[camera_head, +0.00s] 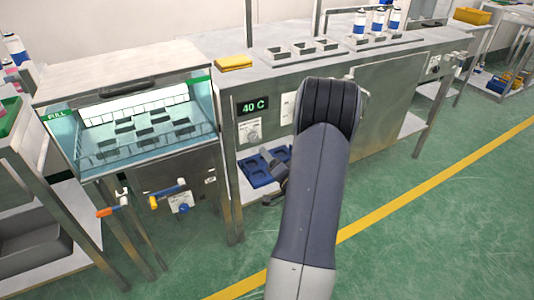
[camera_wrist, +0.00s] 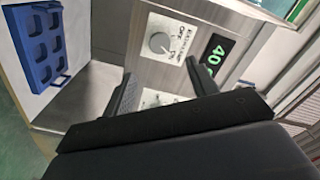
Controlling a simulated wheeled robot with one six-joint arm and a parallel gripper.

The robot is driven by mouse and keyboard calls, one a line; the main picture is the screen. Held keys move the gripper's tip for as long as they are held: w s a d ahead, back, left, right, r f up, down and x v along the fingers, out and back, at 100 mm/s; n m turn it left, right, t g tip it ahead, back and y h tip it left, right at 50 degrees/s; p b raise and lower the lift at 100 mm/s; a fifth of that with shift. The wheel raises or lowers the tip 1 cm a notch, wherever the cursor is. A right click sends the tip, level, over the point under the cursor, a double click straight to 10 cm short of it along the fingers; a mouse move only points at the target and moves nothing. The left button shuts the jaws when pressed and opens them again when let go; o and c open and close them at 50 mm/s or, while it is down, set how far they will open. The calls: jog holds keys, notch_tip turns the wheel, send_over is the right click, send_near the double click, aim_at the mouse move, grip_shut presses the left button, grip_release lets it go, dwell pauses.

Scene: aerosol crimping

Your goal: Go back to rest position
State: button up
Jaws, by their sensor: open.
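My gripper (camera_head: 266,178) is partly hidden behind my arm in the head view, in front of the middle bench's lower shelf. In the wrist view my gripper (camera_wrist: 160,78) has its two dark fingers apart, with nothing between them. Beyond the fingers is a panel with a round knob (camera_wrist: 159,43) marked OFF and ON. The green 40 C display (camera_wrist: 215,55) is beside the knob. The fingers appear apart from the panel.
A blue tray with square pockets (camera_head: 258,169) is on the shelf near my gripper. A glass-fronted water bath (camera_head: 140,140) stands left, with orange and yellow valve handles below. Blue-and-white cans (camera_head: 378,20) stand on the bench top. Green floor (camera_head: 440,215) is clear at right.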

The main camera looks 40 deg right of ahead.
aim_at(254, 139)
dwell(0.3)
jog(key=b+x, duration=0.1)
jog(key=x, duration=1)
jog(key=shift+a, duration=0.1)
jog(key=shift+s+b, duration=0.1)
jog(key=shift+b, duration=0.25)
